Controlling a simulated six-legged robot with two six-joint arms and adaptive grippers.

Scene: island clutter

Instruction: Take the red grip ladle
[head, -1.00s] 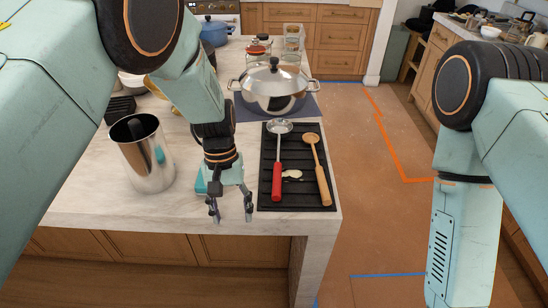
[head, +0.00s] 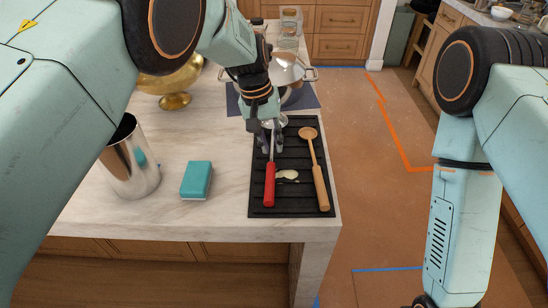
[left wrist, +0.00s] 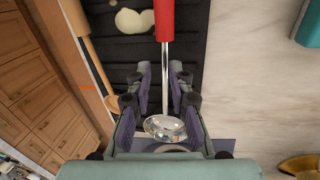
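The ladle has a red grip (head: 270,185) and a thin metal shaft. It lies on a black ribbed mat (head: 300,206) with the grip toward the counter's front edge. My left gripper (head: 272,148) is over the shaft, between the grip and the bowl. In the left wrist view its fingers (left wrist: 160,80) stand open on both sides of the shaft, with gaps on each side. The metal bowl (left wrist: 165,128) shows below the fingers there. In the head view the gripper partly hides the shaft and bowl. My right gripper is out of view below the right arm.
A wooden spoon (head: 320,187) lies right of the ladle, with a pale spoon rest (head: 287,175) between. A teal sponge (head: 197,178) and a steel cylinder (head: 125,170) stand left. A lidded pot (head: 290,72) is behind my left gripper.

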